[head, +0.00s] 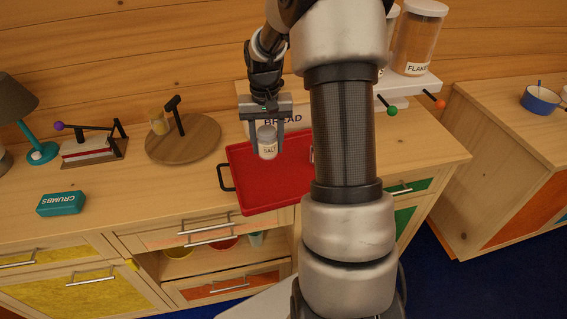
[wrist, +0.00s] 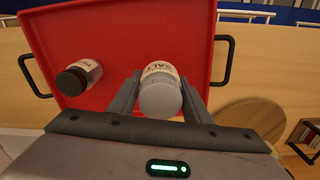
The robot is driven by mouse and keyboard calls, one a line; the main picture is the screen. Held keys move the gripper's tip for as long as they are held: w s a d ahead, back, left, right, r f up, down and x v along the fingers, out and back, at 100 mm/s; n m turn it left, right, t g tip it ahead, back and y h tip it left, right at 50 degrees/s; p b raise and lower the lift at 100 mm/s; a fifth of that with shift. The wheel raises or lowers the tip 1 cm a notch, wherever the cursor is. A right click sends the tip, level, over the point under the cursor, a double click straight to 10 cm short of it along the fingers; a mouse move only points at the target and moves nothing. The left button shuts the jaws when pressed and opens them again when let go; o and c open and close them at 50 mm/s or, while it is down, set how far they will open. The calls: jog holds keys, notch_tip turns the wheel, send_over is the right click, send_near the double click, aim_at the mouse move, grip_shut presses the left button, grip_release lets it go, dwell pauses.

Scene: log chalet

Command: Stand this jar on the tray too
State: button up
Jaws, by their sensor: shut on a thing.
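A small salt jar (head: 267,143) with a pale grey lid is held upright between the fingers of my gripper (head: 268,150). In the wrist view the salt jar (wrist: 160,92) sits between the two dark fingers of my gripper (wrist: 160,98). The red tray (head: 244,187) with black handles lies on the wooden counter. The salt jar shows over the tray; I cannot tell the gap beneath it. A second jar (wrist: 79,77) with a dark lid is on the tray in the wrist view. In the head view my arm hides most of it and the tray's right part.
A round wooden board (head: 184,145) stands left of the tray, with a teal crumbs box (head: 61,203) farther left. The white bread box (head: 296,113) is behind the tray. A white shelf (head: 412,86) with canisters is at back right. Bare counter lies in front of the board.

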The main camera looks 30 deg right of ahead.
aim_at(267, 130)
jog(key=shift+f, duration=3.6)
jog(key=shift+f+b, duration=0.2)
jog(key=shift+b, duration=0.15)
jog(key=o, duration=1.2)
jog(key=shift+o, duration=0.2)
notch_tip(267, 130, up, 12)
jog(key=shift+r+p, duration=0.2)
jog(key=shift+p, duration=0.4)
